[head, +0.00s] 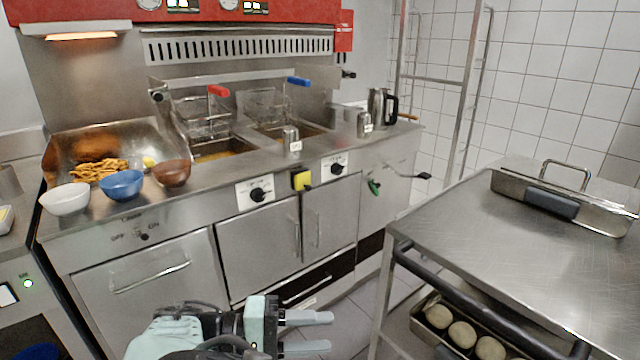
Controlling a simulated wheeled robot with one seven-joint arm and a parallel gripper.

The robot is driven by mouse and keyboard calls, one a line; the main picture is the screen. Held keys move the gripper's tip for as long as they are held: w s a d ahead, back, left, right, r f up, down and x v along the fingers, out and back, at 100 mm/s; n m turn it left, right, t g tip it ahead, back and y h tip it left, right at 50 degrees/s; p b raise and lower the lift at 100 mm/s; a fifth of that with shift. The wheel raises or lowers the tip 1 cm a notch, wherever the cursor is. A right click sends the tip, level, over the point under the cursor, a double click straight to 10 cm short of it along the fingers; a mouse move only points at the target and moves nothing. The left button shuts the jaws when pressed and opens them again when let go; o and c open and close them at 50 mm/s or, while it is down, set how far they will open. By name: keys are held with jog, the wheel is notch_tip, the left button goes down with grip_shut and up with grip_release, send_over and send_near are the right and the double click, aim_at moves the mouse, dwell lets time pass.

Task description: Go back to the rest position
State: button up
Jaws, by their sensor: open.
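My gripper (308,332) shows at the bottom of the head view, low in front of the fryer cabinet. Its two light grey fingers point right and are apart, with nothing between them. It is clear of the cabinet doors and of the steel cart. Part of my arm shows to its left, and the rest is cut off by the lower edge.
Floor shows between.

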jog(key=d+r+n+g+y+p, duration=0.25)
jog(key=d+g+y, duration=0.25)
jog(key=d+y, duration=0.25)
jog(key=s+d+r+n+t+y+p, duration=0.1)
jog(key=s+d+r+y, duration=0.3)
jog(key=s+r+y, duration=0.1)
jog(key=s+d+r+t+y+p, duration=0.2)
jog(key=s+d+r+y, duration=0.1)
jog(key=s+r+y, duration=0.2)
jog(key=s+r, duration=0.2)
jog(key=s, duration=0.1)
jog(key=shift+s+d+r+n, duration=0.3)
jog(key=shift+d+r+n, duration=0.05)
jog(key=shift+d+r, duration=0.05)
jog(key=shift+s, duration=0.1)
